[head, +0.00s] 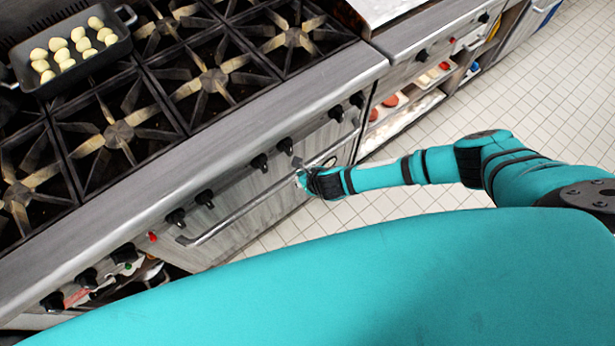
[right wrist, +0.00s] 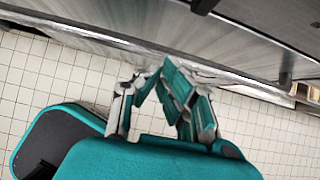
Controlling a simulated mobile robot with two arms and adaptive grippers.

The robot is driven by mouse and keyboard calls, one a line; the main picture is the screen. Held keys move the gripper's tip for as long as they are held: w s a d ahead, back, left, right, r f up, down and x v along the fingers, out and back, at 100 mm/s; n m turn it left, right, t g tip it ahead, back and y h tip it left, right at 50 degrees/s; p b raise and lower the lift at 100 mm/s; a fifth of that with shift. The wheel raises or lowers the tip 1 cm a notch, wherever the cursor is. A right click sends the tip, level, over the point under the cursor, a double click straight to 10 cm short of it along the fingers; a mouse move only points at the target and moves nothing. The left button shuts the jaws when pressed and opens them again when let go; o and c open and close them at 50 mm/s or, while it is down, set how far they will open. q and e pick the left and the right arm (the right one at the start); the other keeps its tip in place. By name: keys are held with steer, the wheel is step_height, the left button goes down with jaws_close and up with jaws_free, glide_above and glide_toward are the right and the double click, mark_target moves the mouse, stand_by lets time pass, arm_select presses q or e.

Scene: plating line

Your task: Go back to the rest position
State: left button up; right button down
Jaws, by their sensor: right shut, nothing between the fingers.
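My right arm comes in from the right in the head view. Its gripper (head: 303,179) is in front of the stove's oven door, close to the long door handle (head: 235,215); I cannot tell whether they touch. In the right wrist view the fingers of the right gripper (right wrist: 158,68) meet at their tips, shut and empty, near the grey stove front (right wrist: 235,42). My left gripper is not in view.
The stove (head: 205,155) has several burners and a row of black knobs along its front. A dark pan (head: 28,80) with several pale round pieces sits at the back left. Shelves with trays (head: 405,115) stand right of the stove. The tiled floor (head: 540,95) is clear at the right.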

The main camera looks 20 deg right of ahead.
steer(key=shift+v, duration=1.95)
steer(key=shift+f, duration=0.1)
